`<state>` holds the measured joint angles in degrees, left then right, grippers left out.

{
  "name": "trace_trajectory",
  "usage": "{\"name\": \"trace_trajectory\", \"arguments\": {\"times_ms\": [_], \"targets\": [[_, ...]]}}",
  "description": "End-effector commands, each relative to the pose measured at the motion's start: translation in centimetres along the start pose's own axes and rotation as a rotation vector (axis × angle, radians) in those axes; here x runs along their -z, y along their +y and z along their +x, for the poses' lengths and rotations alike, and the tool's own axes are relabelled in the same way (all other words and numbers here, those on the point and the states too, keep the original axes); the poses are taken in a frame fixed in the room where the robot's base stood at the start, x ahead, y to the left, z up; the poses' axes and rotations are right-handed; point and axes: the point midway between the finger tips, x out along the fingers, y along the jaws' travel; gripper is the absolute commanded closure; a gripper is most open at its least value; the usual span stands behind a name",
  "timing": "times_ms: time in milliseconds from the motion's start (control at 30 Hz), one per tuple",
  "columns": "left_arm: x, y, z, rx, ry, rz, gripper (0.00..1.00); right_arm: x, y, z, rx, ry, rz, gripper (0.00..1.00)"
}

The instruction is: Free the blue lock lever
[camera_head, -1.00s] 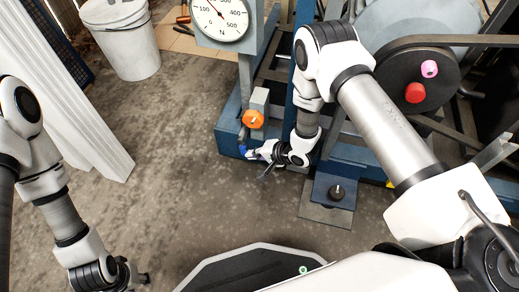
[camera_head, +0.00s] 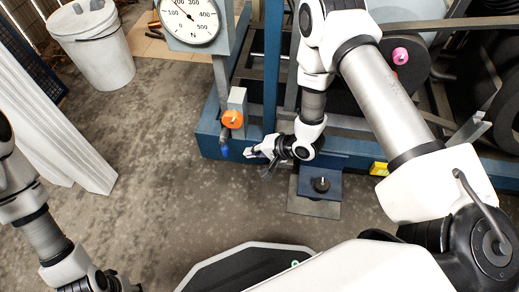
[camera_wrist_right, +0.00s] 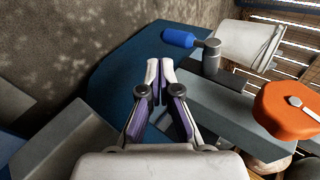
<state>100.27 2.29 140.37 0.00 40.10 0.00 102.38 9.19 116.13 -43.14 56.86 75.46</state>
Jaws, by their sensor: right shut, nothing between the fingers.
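The blue lock lever (camera_wrist_right: 179,38) shows in the right wrist view, ahead and slightly right of my fingertips, on a dark metal pivot. In the head view the blue lever (camera_head: 224,148) sits below the orange knob (camera_head: 232,119) at the front of the blue frame. My right gripper (camera_wrist_right: 160,65) is shut and empty, its fingertips apart from the lever. In the head view my right gripper (camera_head: 254,155) is to the right of the lever and a little lower. My left gripper (camera_head: 128,286) is at the bottom left edge, mostly cut off.
The orange knob also shows in the right wrist view (camera_wrist_right: 287,109), right of my fingers. A dial gauge (camera_head: 190,17) stands above. A white bucket (camera_head: 97,48) and white panels (camera_head: 62,125) stand at the left. The concrete floor (camera_head: 150,165) between is clear.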

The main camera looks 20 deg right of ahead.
Motion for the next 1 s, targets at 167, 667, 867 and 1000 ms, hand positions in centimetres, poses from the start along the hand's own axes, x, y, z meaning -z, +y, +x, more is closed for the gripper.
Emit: {"name": "trace_trajectory", "arguments": {"times_ms": [167,667,867,1000], "targets": [[0.0,0.0,0.0,0.000,0.000,0.000,0.60,0.1,0.0,-3.5,0.001,0.002,0.003,1.00],[0.0,0.0,-0.9,0.000,0.000,0.000,0.60,0.4,1.9,-3.2,-0.024,-0.028,-0.041,1.00],[0.0,0.0,1.7,0.000,0.000,0.000,0.60,0.3,2.1,1.2,-0.024,-0.027,-0.040,1.00],[0.1,-0.1,3.3,0.000,0.002,-0.003,0.60,0.2,2.1,4.3,-0.024,-0.027,-0.040,1.00]]}}
